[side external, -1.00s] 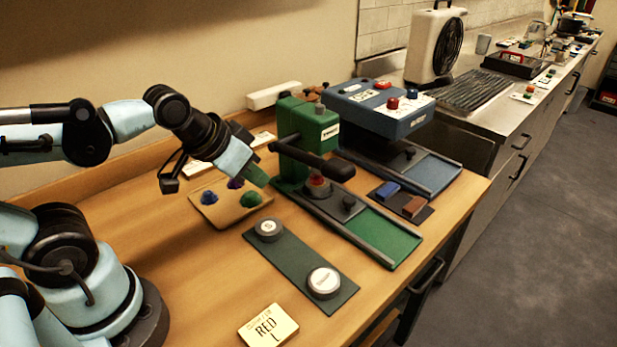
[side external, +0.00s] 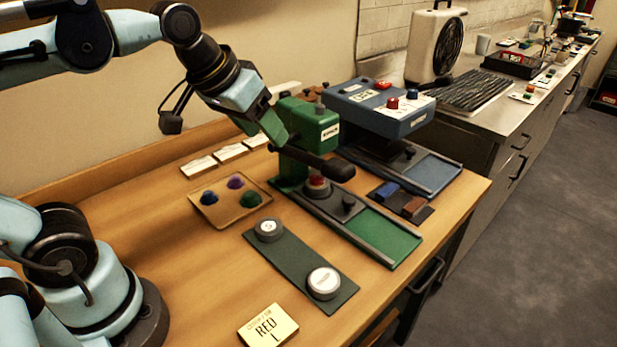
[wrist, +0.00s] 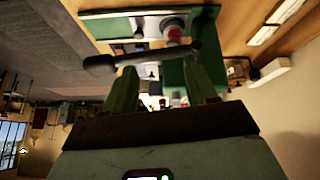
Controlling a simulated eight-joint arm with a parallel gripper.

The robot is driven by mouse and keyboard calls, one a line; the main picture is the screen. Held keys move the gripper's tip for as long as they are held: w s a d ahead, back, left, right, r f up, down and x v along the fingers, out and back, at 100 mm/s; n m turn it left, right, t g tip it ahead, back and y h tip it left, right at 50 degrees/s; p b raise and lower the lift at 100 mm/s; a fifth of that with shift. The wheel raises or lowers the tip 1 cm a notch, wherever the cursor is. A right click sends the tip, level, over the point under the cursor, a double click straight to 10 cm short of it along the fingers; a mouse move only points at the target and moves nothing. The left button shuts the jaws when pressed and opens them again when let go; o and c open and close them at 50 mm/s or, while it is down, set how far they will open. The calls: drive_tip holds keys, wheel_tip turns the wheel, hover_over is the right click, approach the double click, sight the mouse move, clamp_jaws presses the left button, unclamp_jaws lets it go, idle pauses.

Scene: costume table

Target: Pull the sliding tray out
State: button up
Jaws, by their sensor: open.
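A green button press (side external: 310,122) with a black lever (side external: 318,162) stands mid-table. Under its head, a red piece (side external: 317,187) sits on a dark sliding tray with a black knob (side external: 348,203), between dark rails over a green bed (side external: 385,233). The tray lies at the press end of the bed. My gripper (side external: 274,132) is left of the press head, raised above the table; contact with the press cannot be told. In the wrist view its green fingers are apart (wrist: 162,85), with the lever (wrist: 125,60) and red piece (wrist: 174,32) beyond them.
A blue press (side external: 378,105) with its own bed stands behind right. The green bed's front half is bare.

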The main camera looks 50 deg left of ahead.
drive_tip(key=w+d+r+n+g, duration=0.2)
drive_tip(key=w+n, duration=0.2)
drive_tip(key=w, duration=0.1)
drive_tip(key=n+g, duration=0.4)
drive_tip(key=n, duration=0.4)
hover_over(349, 199)
wheel_tip(349, 199, down, 8)
wheel_tip(349, 199, down, 13)
drive_tip(key=shift+r, duration=0.1)
clamp_jaws()
